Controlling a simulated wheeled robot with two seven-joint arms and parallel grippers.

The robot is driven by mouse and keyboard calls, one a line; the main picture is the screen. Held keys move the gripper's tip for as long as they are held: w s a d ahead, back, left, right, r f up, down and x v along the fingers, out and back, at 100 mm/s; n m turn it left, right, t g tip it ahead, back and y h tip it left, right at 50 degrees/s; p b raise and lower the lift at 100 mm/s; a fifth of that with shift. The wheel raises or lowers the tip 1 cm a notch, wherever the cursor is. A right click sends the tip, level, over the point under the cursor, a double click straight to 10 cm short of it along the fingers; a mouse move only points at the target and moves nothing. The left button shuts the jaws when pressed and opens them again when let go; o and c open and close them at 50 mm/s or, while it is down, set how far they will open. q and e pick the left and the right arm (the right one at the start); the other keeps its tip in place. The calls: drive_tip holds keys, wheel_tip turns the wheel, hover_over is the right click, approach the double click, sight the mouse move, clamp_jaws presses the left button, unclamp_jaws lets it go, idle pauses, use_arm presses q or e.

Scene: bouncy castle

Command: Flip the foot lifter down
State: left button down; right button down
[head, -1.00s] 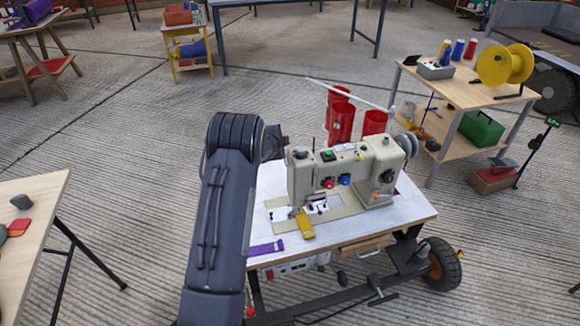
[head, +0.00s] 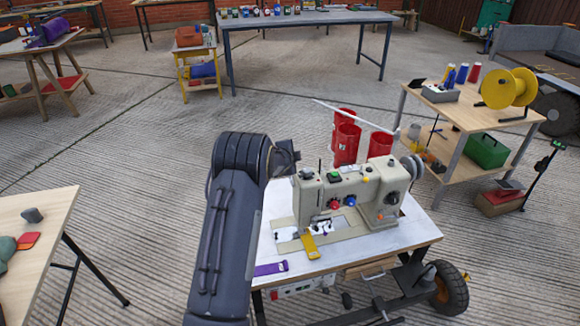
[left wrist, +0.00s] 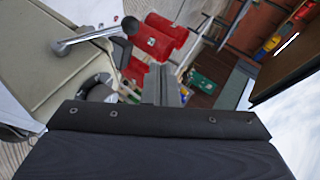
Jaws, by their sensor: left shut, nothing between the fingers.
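The beige sewing machine (head: 345,192) stands on a white-topped table (head: 390,240). In the left wrist view its beige body (left wrist: 60,45) fills the upper left. A silver lever with a black knob (left wrist: 85,37), which looks like the foot lifter, sticks out from it, the knob end to the right and slightly raised in the picture. My left gripper (left wrist: 167,88) is shut and empty, below and right of the knob and apart from it in the picture. In the head view my left arm reaches the machine's left end, and the fingers are hard to make out. My right gripper is not in view.
A wooden shelf table (head: 465,115) with a yellow spool (head: 508,88) stands right.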

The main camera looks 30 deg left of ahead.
use_arm(q)
drive_tip(key=s+r, duration=0.6)
drive_tip(key=r, duration=0.1)
drive_tip(key=shift+s+d+r, duration=0.15)
drive_tip(key=shift+r, duration=0.25)
drive_tip(key=s+d+r+n+g+h+p, duration=0.1)
drive_tip(key=s+d+r+n+p, duration=0.1)
drive_tip(key=s+d+r+n, duration=0.35)
drive_tip(key=s+d+r+n+g+h+p, duration=0.1)
drive_tip(key=s+d+r+n+p, duration=0.1)
drive_tip(key=s+r, duration=0.6)
drive_tip(key=s+d+n+g+h+p, duration=0.2)
drive_tip(key=s+d, duration=0.7)
drive_tip(key=s, duration=0.5)
drive_tip(key=s+d+n+g+h+p, duration=0.1)
drive_tip(key=s+d+n+h+p, duration=0.1)
drive_tip(key=s+d, duration=0.8)
drive_tip(key=s+f+n+h, duration=0.1)
drive_tip(key=s, duration=0.2)
drive_tip(key=shift+s+d+g+p, duration=0.15)
drive_tip(key=shift+s+g+p, duration=0.2)
drive_tip(key=shift+g+p, duration=0.05)
